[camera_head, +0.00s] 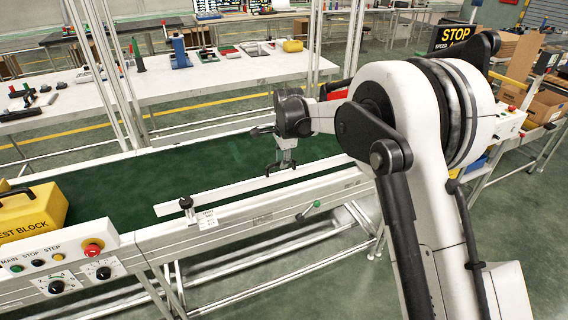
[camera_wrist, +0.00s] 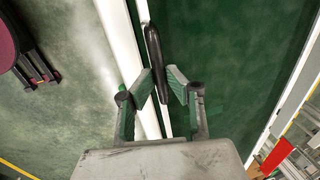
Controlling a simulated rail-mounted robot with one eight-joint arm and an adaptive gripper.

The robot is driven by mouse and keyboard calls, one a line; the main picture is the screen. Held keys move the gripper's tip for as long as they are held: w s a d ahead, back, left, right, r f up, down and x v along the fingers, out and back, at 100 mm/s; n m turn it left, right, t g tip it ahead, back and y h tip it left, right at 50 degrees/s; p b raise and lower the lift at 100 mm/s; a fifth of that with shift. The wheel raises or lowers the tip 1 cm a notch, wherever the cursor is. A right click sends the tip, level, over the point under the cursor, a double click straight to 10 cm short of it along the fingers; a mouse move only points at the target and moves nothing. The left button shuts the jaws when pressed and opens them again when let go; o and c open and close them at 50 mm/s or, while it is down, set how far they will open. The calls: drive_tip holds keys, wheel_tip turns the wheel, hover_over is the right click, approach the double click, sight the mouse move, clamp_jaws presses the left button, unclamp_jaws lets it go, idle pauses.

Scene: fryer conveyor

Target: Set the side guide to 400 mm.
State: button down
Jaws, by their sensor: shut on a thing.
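The side guide (camera_head: 232,190) is a long pale bar lying along the near side of the green conveyor belt (camera_head: 120,187). A black clamp knob (camera_head: 186,203) and a small printed label (camera_head: 208,221) are near its left end. My gripper (camera_head: 284,168) reaches down to the guide's right half. In the wrist view, my gripper (camera_wrist: 161,86) has its fingers on both sides of a dark elongated handle (camera_wrist: 153,48) beside the pale rail, and is shut on it. The label's scale is too small to read.
A yellow test block (camera_head: 30,212) sits on the belt at the left. A control panel with a red stop button (camera_head: 93,250) is at the front left. A green-tipped lever (camera_head: 316,204) projects from the near frame. White workbenches (camera_head: 210,75) stand behind the conveyor.

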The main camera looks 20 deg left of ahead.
drive_tip(key=c, duration=1.7)
unclamp_jaws()
drive_tip(key=shift+r, duration=0.15)
drive_tip(key=r, duration=0.3)
drive_tip(key=s+d+r, duration=0.1)
drive_tip(key=r, duration=0.7)
drive_tip(key=shift+s+d+r, duration=0.25)
drive_tip(key=shift+s+d, duration=0.05)
drive_tip(key=shift+s, duration=0.05)
drive_tip(key=s+d+r+n+t, duration=0.15)
drive_tip(key=s+d+r, duration=0.25)
drive_tip(key=d, duration=0.5)
drive_tip(key=s+d+r+n, duration=0.2)
drive_tip(key=s+d+r, duration=0.25)
drive_tip(key=d, duration=0.45)
drive_tip(key=s+d+r+n+t, duration=0.1)
drive_tip(key=s+d+r, duration=0.35)
drive_tip(key=d, duration=0.45)
drive_tip(key=s+d+f+n+t, duration=0.1)
drive_tip(key=s+d+f, duration=0.1)
drive_tip(key=s+d, duration=0.3)
drive_tip(key=s+d+f+n+t+h, duration=0.1)
drive_tip(key=s+d+f+n, duration=0.1)
drive_tip(key=s+d, duration=0.4)
drive_tip(key=s+d+f+n+t, duration=0.1)
drive_tip(key=s+d+f, duration=0.3)
drive_tip(key=s, duration=0.8)
drive_tip(key=shift+d+f+n, duration=0.2)
drive_tip(key=shift+d+n, duration=0.45)
drive_tip(key=shift+d, duration=0.4)
